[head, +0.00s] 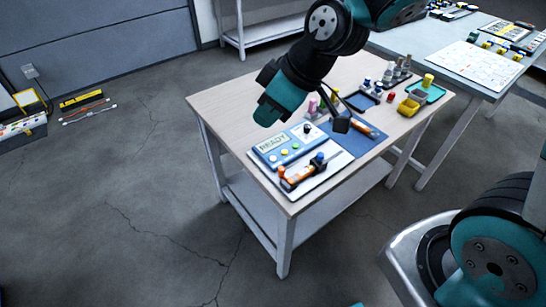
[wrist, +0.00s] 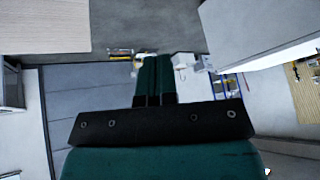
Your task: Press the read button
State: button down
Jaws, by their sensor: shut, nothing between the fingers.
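A blue instrument (head: 262,150) with a light display (head: 273,143) lies on the wood-topped table. The display seems to read "READY". Small round buttons in several colours sit in a row along its front, and a dial (head: 307,128) is at its right end. The button labels are too small to read, so I cannot tell which is the read button. My gripper (head: 266,118) is above the table, behind the instrument in the head view and apart from it. Its teal fingers are together and empty in the wrist view (wrist: 154,80). The instrument does not show clearly there.
An orange-and-dark tool (head: 300,176) lies on a white board in front of the instrument. A second table (head: 465,72) is at the upper right. The floor at left is mostly clear.

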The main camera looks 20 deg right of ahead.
jog(key=w+d+f+n+t, duration=0.2)
jog(key=w+f, duration=0.6)
jog(key=w, duration=0.1)
jog(key=n+t+h, duration=0.1)
jog(key=n+t, duration=0.2)
send_over(273, 160)
notch_tip(273, 160, down, 9)
jog(key=shift+w+r, duration=0.15)
notch_tip(273, 160, down, 8)
jog(key=b, duration=0.5)
jog(key=shift+f+b, duration=0.3)
jog(key=shift+f, duration=0.15)
jog(key=shift+f, duration=0.1)
dwell(0.4)
jog(key=shift+f+b, duration=0.3)
jog(key=shift+b, duration=0.25)
